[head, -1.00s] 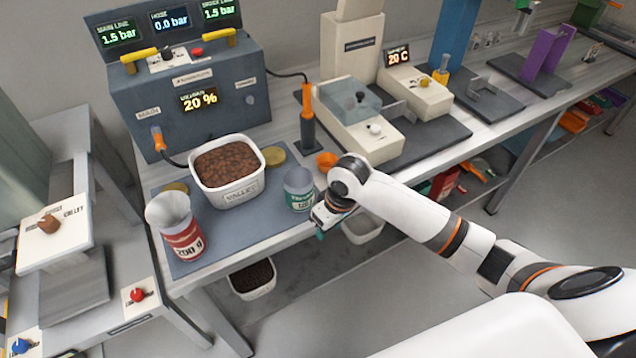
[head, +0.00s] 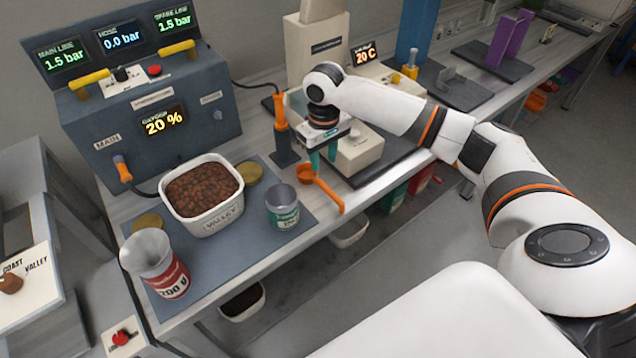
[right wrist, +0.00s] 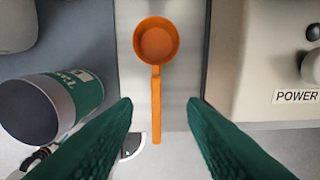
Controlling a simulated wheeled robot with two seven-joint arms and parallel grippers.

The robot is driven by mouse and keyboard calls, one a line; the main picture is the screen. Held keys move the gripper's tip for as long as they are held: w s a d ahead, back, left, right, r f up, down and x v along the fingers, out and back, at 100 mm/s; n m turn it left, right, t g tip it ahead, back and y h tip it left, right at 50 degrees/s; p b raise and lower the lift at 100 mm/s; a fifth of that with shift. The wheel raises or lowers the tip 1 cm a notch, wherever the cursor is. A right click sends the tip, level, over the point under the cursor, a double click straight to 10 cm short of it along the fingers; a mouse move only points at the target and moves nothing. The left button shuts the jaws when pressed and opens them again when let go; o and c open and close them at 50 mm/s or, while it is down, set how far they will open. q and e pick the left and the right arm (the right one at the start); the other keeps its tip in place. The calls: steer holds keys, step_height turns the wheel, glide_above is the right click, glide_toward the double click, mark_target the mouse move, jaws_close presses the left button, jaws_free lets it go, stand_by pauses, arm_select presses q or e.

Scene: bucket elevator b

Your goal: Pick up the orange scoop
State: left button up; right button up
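The orange scoop (head: 319,185) lies on the light table strip near the front edge, between the green-labelled can and the white machine. Its bowl points to the back and its handle reaches the front edge. In the right wrist view the scoop (right wrist: 156,80) is centred, bowl at the top, handle running down between the fingertips. My right gripper (head: 322,168) is above the scoop with green fingers pointing down. In the right wrist view its fingers (right wrist: 160,103) are wide apart on either side of the handle, with nothing between them touching. My left gripper is not in view.
The green-labelled can (head: 284,208) stands close on the left. The white machine (head: 358,150) stands close on the right. A white tub of brown beans (head: 213,222) and a red-labelled can (head: 168,285) stand farther left. An orange-handled tool (head: 281,115) stands upright behind.

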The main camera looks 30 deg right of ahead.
mark_target(321, 182)
step_height(321, 182, down, 4)
steer(key=shift+s+r, duration=0.15)
steer(key=shift+r, duration=0.05)
steer(key=shift+a+f+p, duration=0.15)
steer(key=shift+f+p, duration=0.2)
steer(key=shift+f, duration=1.05)
steer(key=shift+a+f+p, duration=0.1)
steer(key=shift+f+p, duration=0.2)
steer(key=shift+f, duration=1.1)
jaws_close()
